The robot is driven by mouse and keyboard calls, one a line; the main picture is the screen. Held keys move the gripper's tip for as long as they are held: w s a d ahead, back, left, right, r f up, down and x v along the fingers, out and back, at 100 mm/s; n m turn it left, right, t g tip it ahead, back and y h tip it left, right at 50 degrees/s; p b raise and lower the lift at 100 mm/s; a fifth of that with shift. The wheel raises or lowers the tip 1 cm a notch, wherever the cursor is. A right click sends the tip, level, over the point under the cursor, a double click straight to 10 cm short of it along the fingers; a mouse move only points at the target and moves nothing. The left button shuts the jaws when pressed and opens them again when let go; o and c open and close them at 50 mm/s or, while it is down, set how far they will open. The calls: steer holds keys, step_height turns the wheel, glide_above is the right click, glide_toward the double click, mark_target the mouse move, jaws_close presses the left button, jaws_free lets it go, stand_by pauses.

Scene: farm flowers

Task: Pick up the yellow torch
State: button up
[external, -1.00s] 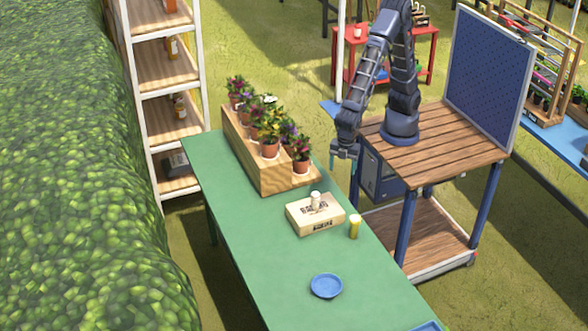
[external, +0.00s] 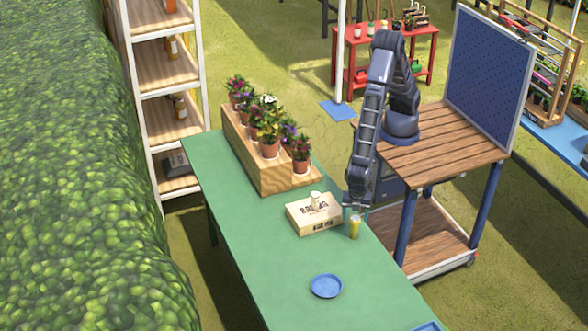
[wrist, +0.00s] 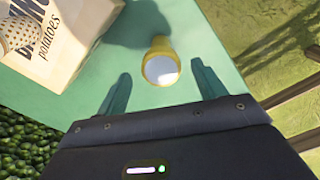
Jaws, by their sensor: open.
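The yellow torch (external: 354,229) stands upright on the green table, near its right edge and just right of a cardboard box. In the wrist view the torch (wrist: 160,64) is seen from above, with its pale round end towards the camera. My gripper (external: 355,213) is open at the top of the torch. In the wrist view my gripper's two teal fingers (wrist: 160,88) stand apart, with the torch between their lines and slightly beyond the tips. I cannot tell whether the fingers reach down beside it.
The cardboard box (external: 314,218) marked "potatoes" stands left of the torch with a pale cylinder (external: 316,199) on top. A blue plate (external: 326,286) lies nearer the front on the green table (external: 262,256). A wooden planter (external: 256,166) with several flower pots stands further back.

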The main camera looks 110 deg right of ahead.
mark_target(354, 225)
steer(key=shift+s+d+f, duration=0.1)
steer(key=shift+s+f, duration=0.05)
steer(key=shift+f, duration=3.1)
steer(key=c, duration=1.1)
steer(key=shift+r, duration=0.15)
steer(key=shift+c, duration=0.2)
